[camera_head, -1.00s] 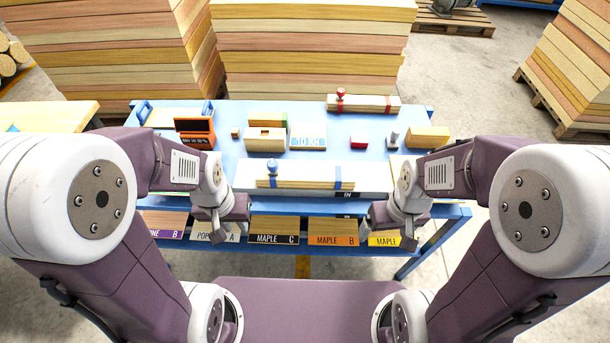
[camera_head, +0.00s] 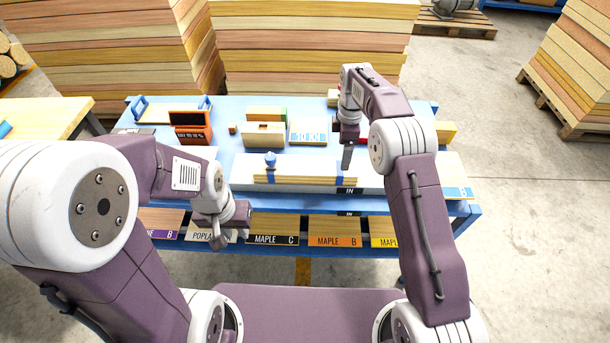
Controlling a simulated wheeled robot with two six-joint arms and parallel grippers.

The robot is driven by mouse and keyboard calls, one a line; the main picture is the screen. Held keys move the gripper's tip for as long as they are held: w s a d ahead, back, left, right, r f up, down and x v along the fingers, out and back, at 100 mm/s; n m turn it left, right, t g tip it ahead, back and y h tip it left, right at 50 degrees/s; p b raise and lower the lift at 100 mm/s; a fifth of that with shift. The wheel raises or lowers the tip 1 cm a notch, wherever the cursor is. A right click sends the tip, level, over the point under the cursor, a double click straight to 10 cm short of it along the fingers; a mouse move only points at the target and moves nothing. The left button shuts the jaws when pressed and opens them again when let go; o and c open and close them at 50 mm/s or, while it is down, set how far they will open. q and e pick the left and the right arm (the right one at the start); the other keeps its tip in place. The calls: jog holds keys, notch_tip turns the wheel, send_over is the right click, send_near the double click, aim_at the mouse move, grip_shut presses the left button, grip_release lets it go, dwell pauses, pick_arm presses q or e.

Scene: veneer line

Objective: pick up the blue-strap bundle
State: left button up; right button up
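The blue-strap bundle (camera_head: 305,174) is a flat stack of pale boards lying on a white tray-like block near the front of the blue table.
The blue table (camera_head: 232,112) also holds an orange display box (camera_head: 190,127), a wooden block (camera_head: 263,134) and a white-labelled board (camera_head: 308,132). My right arm hides most of the red-strapped bundle behind. Labelled veneer bins (camera_head: 275,228) sit under the front edge. Tall board stacks stand behind.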

jog(key=f, duration=0.3)
jog(key=shift+s+p, duration=0.2)
jog(key=shift+p, duration=0.2)
jog(key=shift+w+f, duration=0.1)
jog(key=shift+f, duration=0.4)
jog(key=f, duration=0.1)
jog(key=f+p, duration=0.1)
jog(key=f, duration=0.2)
jog(key=shift+a+p, duration=0.25)
jog(key=shift+p, duration=0.1)
jog(key=shift+f, duration=0.4)
jog(key=shift+r, duration=0.1)
grip_shut()
